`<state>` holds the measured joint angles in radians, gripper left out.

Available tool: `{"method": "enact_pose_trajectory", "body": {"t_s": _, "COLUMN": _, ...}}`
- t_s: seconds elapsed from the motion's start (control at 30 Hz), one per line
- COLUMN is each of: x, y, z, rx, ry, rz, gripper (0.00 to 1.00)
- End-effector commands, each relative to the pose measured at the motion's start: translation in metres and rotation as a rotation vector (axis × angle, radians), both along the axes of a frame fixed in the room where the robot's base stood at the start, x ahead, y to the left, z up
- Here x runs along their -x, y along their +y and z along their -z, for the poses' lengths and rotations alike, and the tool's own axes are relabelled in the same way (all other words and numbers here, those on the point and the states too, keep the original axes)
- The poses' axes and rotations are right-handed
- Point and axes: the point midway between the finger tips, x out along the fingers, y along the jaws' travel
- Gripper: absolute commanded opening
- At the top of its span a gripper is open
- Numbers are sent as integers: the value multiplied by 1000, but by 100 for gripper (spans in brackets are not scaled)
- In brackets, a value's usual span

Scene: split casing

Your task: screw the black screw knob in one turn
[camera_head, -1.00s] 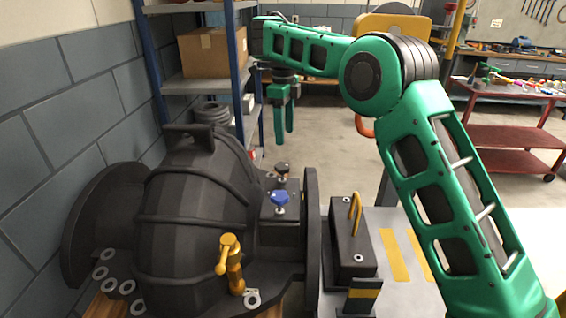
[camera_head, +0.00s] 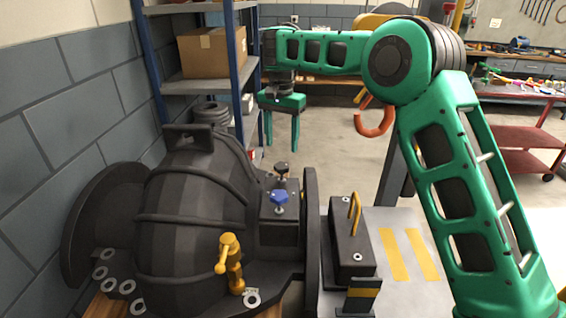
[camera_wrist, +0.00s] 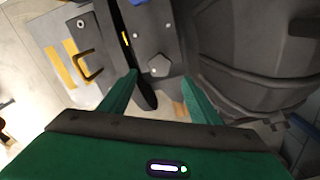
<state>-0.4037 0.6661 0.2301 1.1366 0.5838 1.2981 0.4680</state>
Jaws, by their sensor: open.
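The black screw knob (camera_head: 282,168) stands on a small dark block on the casing, behind the blue knob (camera_head: 279,197). My gripper (camera_head: 281,146) is open and empty, fingers pointing down, and appears above and beyond the black knob in the head view. In the wrist view, a grey hexagonal top (camera_wrist: 159,65), apparently the black knob, shows between and ahead of my fingertips (camera_wrist: 162,84). No contact is visible. The blue knob shows at the wrist view's top edge (camera_wrist: 137,2).
The dark ribbed casing (camera_head: 190,215) fills the left front, with a yellow valve handle (camera_head: 231,262) at its front. A black block with a yellow handle (camera_head: 349,240) stands right of the flange. A shelf with a cardboard box (camera_head: 212,52) stands behind.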

Motion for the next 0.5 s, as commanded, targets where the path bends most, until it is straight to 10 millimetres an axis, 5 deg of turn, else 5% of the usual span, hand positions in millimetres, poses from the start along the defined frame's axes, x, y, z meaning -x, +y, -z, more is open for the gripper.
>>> {"method": "enact_pose_trajectory", "body": {"t_s": 0.23, "x": 0, "y": -1, "z": 46, "rx": 0, "ry": 4, "rz": 2, "gripper": 57}}
{"method": "enact_pose_trajectory", "body": {"t_s": 0.5, "x": 0, "y": -1, "z": 74, "rx": 0, "ry": 1, "rz": 4, "gripper": 57}}
